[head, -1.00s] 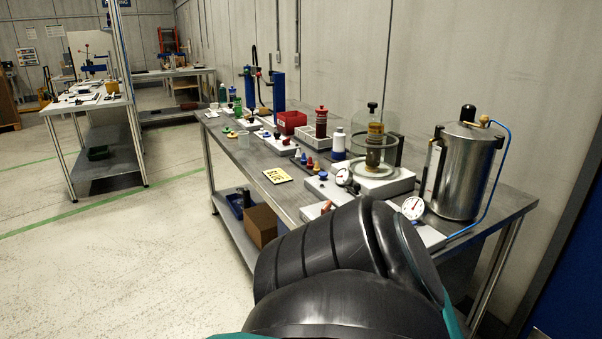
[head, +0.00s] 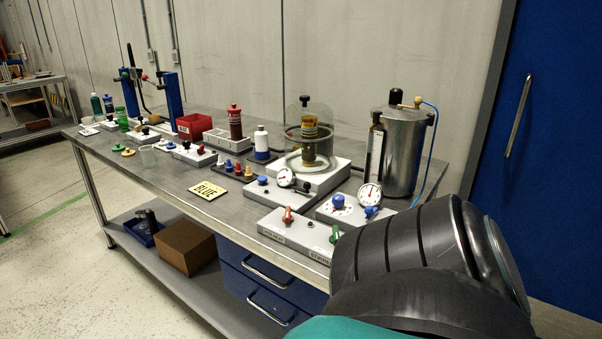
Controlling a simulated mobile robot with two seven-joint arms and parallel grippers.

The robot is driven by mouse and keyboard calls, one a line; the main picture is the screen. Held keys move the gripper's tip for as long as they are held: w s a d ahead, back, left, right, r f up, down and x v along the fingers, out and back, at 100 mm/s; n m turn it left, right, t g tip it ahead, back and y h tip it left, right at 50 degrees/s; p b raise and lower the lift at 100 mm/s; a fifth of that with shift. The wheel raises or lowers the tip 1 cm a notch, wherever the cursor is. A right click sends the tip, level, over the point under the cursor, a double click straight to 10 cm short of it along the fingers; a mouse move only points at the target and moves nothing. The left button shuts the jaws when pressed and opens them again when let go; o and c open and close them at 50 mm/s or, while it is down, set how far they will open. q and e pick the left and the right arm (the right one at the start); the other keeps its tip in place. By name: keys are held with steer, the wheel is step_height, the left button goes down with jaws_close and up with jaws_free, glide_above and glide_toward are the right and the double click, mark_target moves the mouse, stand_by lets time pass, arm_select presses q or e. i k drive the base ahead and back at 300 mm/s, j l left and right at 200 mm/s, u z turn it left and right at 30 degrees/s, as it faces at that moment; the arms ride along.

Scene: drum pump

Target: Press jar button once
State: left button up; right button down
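A clear bell jar (head: 293,120) with a dark bottle inside stands on a white base (head: 330,178) near the back of the steel bench. In front of it is a grey panel (head: 275,195) with a round gauge (head: 285,178), a blue knob (head: 263,180) and a small dark fitting (head: 307,188). A front grey box (head: 290,237) carries a red switch (head: 287,214), a small dark button (head: 310,225) and a green knob (head: 335,233). I cannot read which button belongs to the jar. Neither of my grippers shows; only a black arm link of mine fills the lower right.
A steel tank (head: 405,150) with a blue hose and a second gauge panel (head: 350,213) stand at the bench's right. My arm link covers the bench's near right corner.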

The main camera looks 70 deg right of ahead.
mark_target(262, 179)
steer(key=i+l+z, duration=0.15)
steer(key=z, duration=0.2)
steer(key=i+z, duration=0.65)
